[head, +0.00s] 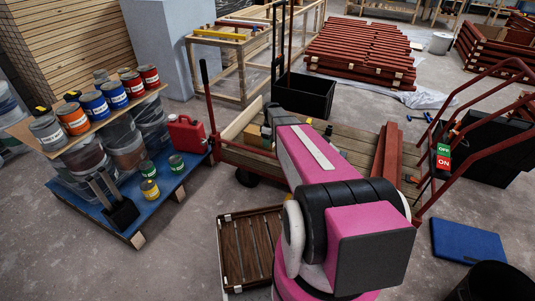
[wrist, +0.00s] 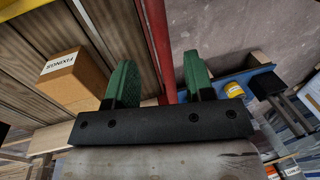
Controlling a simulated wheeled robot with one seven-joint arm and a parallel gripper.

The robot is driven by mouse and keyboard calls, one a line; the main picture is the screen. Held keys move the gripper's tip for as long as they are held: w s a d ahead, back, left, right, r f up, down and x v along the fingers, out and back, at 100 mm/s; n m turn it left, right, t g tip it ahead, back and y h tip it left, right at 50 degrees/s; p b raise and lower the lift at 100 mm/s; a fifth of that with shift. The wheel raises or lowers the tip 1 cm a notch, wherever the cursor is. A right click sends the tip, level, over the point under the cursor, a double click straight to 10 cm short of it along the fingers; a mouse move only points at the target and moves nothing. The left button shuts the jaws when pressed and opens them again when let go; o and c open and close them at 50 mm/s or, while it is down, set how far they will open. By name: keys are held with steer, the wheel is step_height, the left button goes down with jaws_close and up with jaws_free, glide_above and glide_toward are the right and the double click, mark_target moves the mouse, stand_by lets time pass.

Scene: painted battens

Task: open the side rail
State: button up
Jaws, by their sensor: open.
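The cart has a planked wooden deck (head: 355,150) and red metal parts. A red rail (head: 236,154) runs along its near left edge, and my arm hides the rest of it. In the wrist view a red bar (wrist: 157,40) runs down from the top edge between the two green fingers of my gripper (wrist: 161,72). The fingers stand apart, one on each side of the bar in the picture. I cannot tell whether the bar is touched or lies beyond the fingertips. In the head view my arm mostly hides the gripper.
A cardboard box (wrist: 72,78) marked FIXINGS lies close left of the fingers. A blue pallet (head: 170,195) with paint cans and a red jerrycan (head: 187,134) stands left of the cart. A slatted crate (head: 250,245) lies on the floor in front. Red battens (head: 388,152) lie on the deck.

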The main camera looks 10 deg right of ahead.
steer(key=f, duration=0.4)
steer(key=s+a+f, duration=0.1)
steer(key=f, duration=0.1)
steer(key=shift+f, duration=0.35)
steer(key=shift+c, duration=0.4)
jaws_close()
